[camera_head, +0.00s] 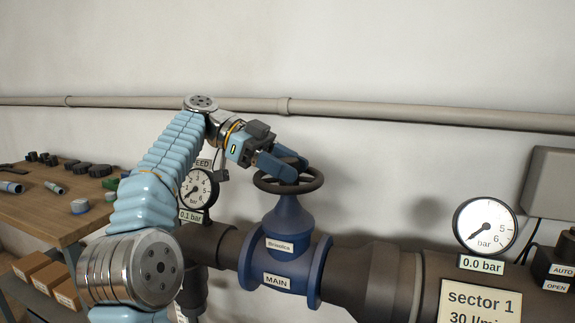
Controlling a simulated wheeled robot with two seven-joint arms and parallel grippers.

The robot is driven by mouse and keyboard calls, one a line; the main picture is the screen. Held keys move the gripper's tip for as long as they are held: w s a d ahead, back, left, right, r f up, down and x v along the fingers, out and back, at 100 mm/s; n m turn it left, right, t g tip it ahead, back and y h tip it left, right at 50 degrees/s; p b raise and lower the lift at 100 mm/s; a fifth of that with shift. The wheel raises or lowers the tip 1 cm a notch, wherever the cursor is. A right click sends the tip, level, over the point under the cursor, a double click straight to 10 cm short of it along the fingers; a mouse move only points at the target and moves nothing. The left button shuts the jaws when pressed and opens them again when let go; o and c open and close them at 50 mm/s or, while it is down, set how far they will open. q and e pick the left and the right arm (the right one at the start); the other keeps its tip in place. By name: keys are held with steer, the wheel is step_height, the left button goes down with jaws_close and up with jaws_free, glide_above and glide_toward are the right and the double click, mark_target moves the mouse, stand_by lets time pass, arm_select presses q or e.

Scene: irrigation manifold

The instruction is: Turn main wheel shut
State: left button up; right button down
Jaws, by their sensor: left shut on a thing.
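The main wheel (316,184) is a dark round handwheel on top of the blue valve (288,220) labelled MAIN. My left gripper (290,167) reaches over the wheel from the upper left, with its blue fingers at the wheel's back and hub area. It is shut on the wheel, though the exact contact is partly hidden by the fingers. My right gripper is not in view. The feed gauge (197,189) stands left of the valve, partly behind my left arm, and its tag reads 0.1 bar.
A second gauge (485,226) tagged 0.0 bar stands on the dark pipe at right, above a sector 1 sign (480,302). A wooden bench (40,213) with fittings is at left. A pale pipe (400,112) runs along the wall behind.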

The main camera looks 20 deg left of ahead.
arm_select(q)
steer(key=shift+f, duration=0.15)
stand_by(1.3)
stand_by(0.3)
steer(key=o, duration=0.7)
steer(key=shift+d, duration=0.1)
steer(key=shift+c, duration=0.2)
